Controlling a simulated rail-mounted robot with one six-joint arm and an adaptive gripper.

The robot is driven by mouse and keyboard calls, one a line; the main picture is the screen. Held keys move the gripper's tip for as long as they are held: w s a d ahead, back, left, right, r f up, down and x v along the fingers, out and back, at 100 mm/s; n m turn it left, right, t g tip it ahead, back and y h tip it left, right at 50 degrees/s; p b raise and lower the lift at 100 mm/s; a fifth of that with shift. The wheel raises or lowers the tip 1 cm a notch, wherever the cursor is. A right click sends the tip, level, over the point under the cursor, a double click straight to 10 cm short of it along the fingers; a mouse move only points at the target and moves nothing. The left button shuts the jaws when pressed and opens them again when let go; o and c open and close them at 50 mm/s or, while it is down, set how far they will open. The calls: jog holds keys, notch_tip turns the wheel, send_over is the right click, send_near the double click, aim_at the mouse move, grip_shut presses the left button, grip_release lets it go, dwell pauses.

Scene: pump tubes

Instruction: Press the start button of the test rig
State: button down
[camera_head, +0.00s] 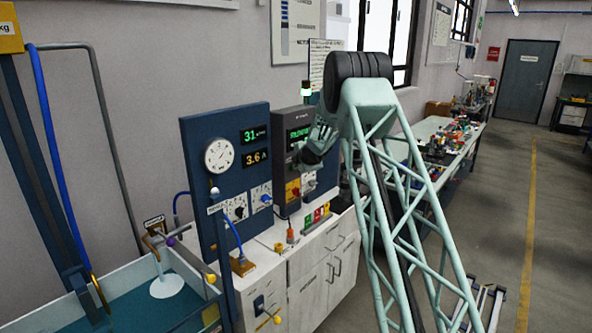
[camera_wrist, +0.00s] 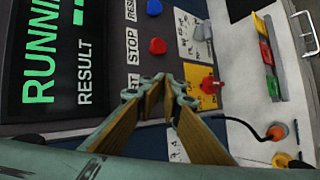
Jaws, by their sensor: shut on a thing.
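The test rig's dark control box (camera_head: 283,120) stands beside a blue gauge panel. In the wrist view its display (camera_wrist: 55,55) reads RUNNING in green, with RESULT below. A blue reset button (camera_wrist: 154,7) and a red stop button (camera_wrist: 157,46) sit in a row beside it. My gripper (camera_wrist: 166,82) has its fingertips together at the third place in this row. The end of the START label shows beside them; the start button itself is hidden behind the fingertips. In the head view my gripper (camera_head: 314,146) is at the face of the box, partly blurred with my arm.
A red knob on a yellow plate (camera_wrist: 209,86) is close to my fingers. Coloured blocks (camera_head: 317,215) lie on the white cabinet (camera_head: 318,270) below. The gauge panel (camera_head: 195,150) shows 31 and 3.6. A cluttered bench (camera_head: 428,135) stands behind; the aisle at right is clear.

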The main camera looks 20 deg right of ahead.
jog(key=shift+a+f+b, duration=0.4)
jog(key=shift+a+b, duration=0.15)
dwell(0.4)
jog(key=shift+s, duration=0.15)
jog(key=shift+s+d+b, duration=0.45)
jog(key=shift+s+d, duration=0.05)
jog(key=shift+s, duration=0.3)
jog(key=shift+s+d+b, duration=0.45)
jog(key=shift+s, duration=0.4)
jog(key=shift+s+d+b, duration=0.45)
jog(key=shift+s+d, duration=0.05)
jog(key=shift+s, duration=0.3)
jog(key=shift+r, duration=0.1)
